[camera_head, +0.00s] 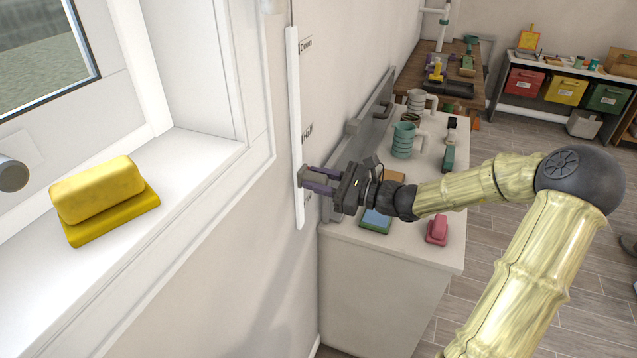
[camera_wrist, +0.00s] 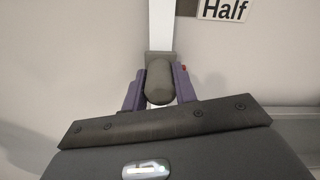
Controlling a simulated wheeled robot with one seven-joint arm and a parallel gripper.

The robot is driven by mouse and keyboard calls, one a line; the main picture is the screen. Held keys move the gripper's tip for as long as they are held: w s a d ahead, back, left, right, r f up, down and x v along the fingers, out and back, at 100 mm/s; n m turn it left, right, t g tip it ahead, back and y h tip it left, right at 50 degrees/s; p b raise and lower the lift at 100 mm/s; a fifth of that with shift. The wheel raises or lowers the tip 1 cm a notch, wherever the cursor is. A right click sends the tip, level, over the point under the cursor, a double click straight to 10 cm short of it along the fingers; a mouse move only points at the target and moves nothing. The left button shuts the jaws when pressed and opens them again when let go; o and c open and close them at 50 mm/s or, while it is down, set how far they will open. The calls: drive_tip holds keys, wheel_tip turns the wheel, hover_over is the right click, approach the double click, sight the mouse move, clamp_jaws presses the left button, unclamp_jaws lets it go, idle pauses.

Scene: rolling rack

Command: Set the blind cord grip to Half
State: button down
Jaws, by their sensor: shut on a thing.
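The blind cord grip (camera_wrist: 159,82) is a small grey-olive block on a white vertical track (camera_head: 294,100) on the wall. My gripper (camera_head: 312,181) is shut on it, with a purple finger on each side in the wrist view. In the head view the grip sits on the lower part of the track, below the Half label (camera_head: 307,133). In the wrist view the Half label (camera_wrist: 222,9) is at the top right, above the grip's level. A Down label (camera_head: 306,45) is near the top of the track. The fingers partly hide the grip in the head view.
A yellow two-part object (camera_head: 100,200) lies on the window sill at left. A white counter (camera_head: 440,190) right of the track holds a teal mug (camera_head: 403,141), a pink object (camera_head: 437,229) and other items. A grey rail (camera_head: 372,118) runs along the wall behind my gripper.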

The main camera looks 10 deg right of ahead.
wheel_tip(320, 180, up, 7)
drive_tip(key=p, duration=0.4)
drive_tip(key=c, duration=1.1)
unclamp_jaws()
drive_tip(key=b+v, duration=0.2)
drive_tip(key=v, duration=1.5)
drive_tip(key=shift+d, duration=0.15)
drive_tip(key=shift+s, duration=0.1)
